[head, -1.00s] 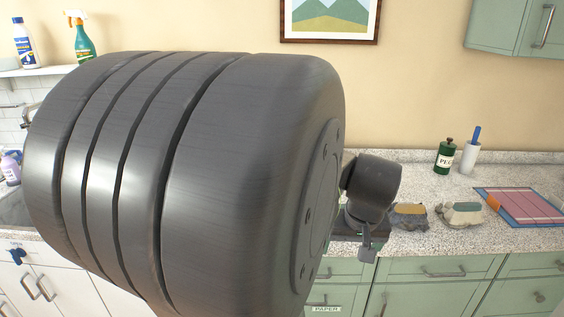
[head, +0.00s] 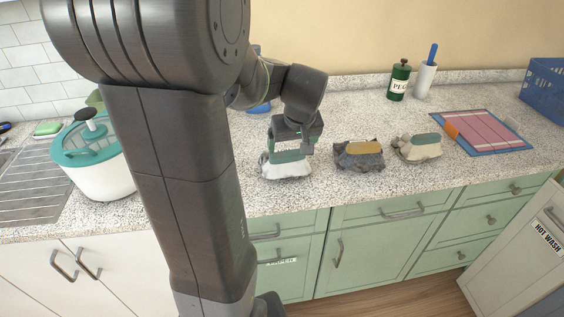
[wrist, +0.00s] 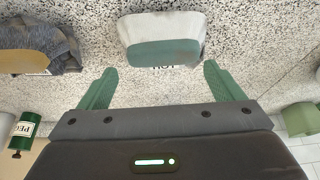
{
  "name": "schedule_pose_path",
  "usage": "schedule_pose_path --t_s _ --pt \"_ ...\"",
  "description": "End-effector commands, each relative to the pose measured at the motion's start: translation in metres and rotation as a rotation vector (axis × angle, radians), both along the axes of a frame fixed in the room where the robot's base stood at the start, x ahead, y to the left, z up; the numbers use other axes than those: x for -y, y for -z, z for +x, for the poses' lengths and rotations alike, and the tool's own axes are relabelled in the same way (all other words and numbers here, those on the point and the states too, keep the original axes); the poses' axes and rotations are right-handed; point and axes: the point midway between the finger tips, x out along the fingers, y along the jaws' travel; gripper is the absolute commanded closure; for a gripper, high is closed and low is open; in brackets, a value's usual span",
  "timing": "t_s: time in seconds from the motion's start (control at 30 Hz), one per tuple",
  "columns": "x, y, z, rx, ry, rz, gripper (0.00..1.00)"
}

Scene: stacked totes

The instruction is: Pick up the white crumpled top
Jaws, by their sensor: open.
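The white crumpled top (head: 284,170) lies in a low bundle on the counter, below my gripper (head: 291,148) in the head view. My gripper partly covers it there. In the wrist view the white top (wrist: 190,22) shows white at its edges, with a grey-green patch (wrist: 165,52) on it. My gripper (wrist: 159,68) is open and empty, with its two green fingers apart. The top lies beyond the fingertips, roughly centred between them.
A dark grey bundle with a tan patch (head: 358,154) lies just right of the white one, and a beige bundle (head: 419,148) farther right. A green PEG canister (head: 399,80) stands behind. A white and teal spinner (head: 96,160) stands left by the sink.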

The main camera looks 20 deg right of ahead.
Motion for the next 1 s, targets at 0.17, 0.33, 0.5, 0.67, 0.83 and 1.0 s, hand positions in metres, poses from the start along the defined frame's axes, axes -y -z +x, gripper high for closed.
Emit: schedule_pose_path --t_s 0.17,0.33,0.5,0.67,0.83,1.0 --pt "0.001 0.013 0.005 0.001 0.000 0.000 0.13" --pt "-0.001 0.026 0.011 -0.003 -0.001 0.002 0.13" --pt "-0.001 0.047 0.021 -0.003 0.000 0.001 0.13" --pt "0.000 0.059 0.026 -0.001 0.001 0.000 0.13" --pt "0.000 0.061 0.027 0.001 0.002 -0.002 0.13" --pt "0.000 0.060 0.026 0.001 0.000 -0.001 0.26"
